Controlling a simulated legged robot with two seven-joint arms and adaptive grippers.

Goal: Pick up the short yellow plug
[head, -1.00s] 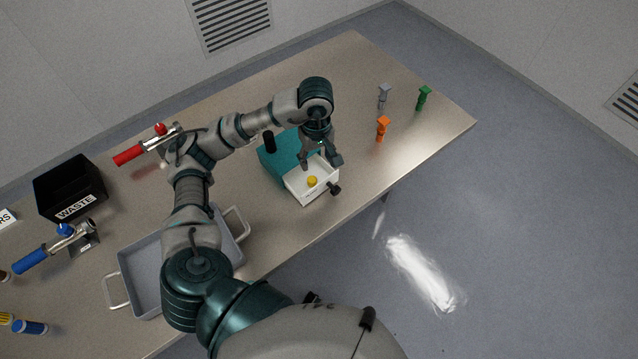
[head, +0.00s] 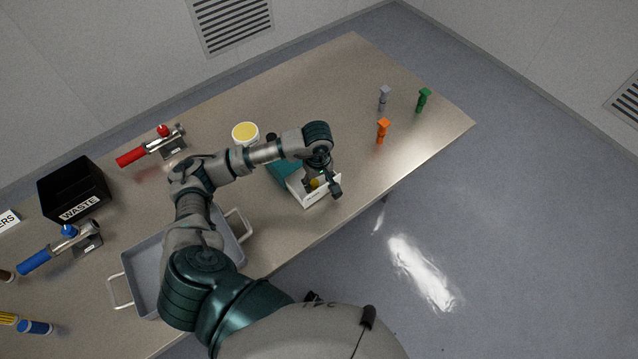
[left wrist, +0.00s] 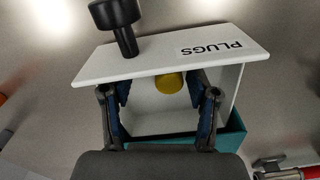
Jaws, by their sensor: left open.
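The short yellow plug (left wrist: 170,82) lies inside the open white drawer, against the wall behind its PLUGS label. In the head view the plug (head: 315,183) is partly covered by my left gripper (head: 322,188). In the left wrist view my left gripper (left wrist: 160,100) is open, its two fingers reaching down into the drawer (left wrist: 90,73). The plug is between the finger lines, nearer the right finger and beyond the tips; I cannot tell whether that finger touches it. The teal drawer box (head: 283,172) stands behind the drawer. My right gripper is not in view.
A black knob (left wrist: 118,20) sticks out from the drawer front. A grey tray (head: 140,262), a black WASTE bin (head: 75,188) and a white tub with a yellow top (head: 245,133) stand on the table. Orange (head: 382,130), grey and green pieces stand at the right.

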